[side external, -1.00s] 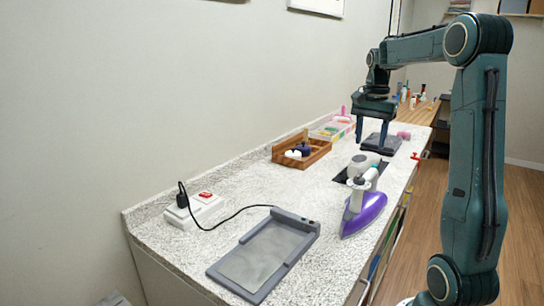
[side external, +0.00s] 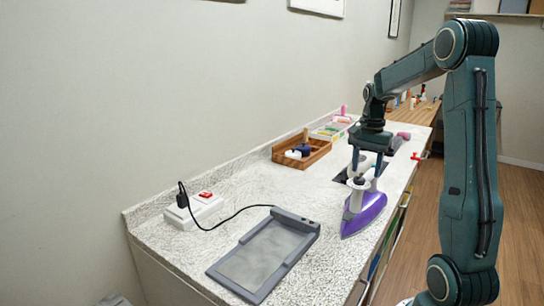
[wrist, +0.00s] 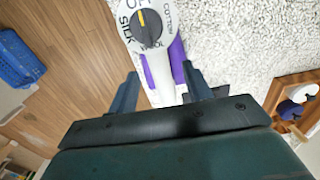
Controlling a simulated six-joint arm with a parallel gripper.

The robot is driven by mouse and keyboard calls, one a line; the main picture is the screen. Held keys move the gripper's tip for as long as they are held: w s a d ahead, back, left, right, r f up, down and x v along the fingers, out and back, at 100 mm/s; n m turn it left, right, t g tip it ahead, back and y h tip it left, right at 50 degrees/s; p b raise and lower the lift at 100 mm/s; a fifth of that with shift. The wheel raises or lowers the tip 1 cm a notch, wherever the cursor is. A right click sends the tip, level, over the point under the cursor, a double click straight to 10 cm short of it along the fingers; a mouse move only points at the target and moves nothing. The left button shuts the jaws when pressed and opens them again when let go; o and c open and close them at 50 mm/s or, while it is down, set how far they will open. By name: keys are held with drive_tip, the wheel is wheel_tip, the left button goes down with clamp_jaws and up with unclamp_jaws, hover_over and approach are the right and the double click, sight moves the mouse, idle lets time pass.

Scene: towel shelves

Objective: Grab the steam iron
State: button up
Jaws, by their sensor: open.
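The steam iron (side external: 366,212) stands on the speckled counter, with a purple body and a white-grey upper part. In the wrist view its white handle, dial (wrist: 143,22) and purple sides (wrist: 177,62) show just beyond my fingers. My gripper (side external: 365,174) is open and points down over the iron's upper part, one finger on each side. In the wrist view the white part lies between the two fingertips (wrist: 160,76). I cannot tell whether either finger touches it. My gripper's body hides the nearer part of the iron in the wrist view.
A grey iron rest tray (side external: 265,252) lies at the front, with a black cord running to a white power strip (side external: 193,211). A wooden box (side external: 302,152) with small items sits behind.

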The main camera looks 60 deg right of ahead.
sight(365, 176)
drive_tip(key=shift+s+f, duration=0.1)
drive_tip(key=shift+f, duration=2.5)
clamp_jaws()
drive_tip(key=shift+r, duration=0.1)
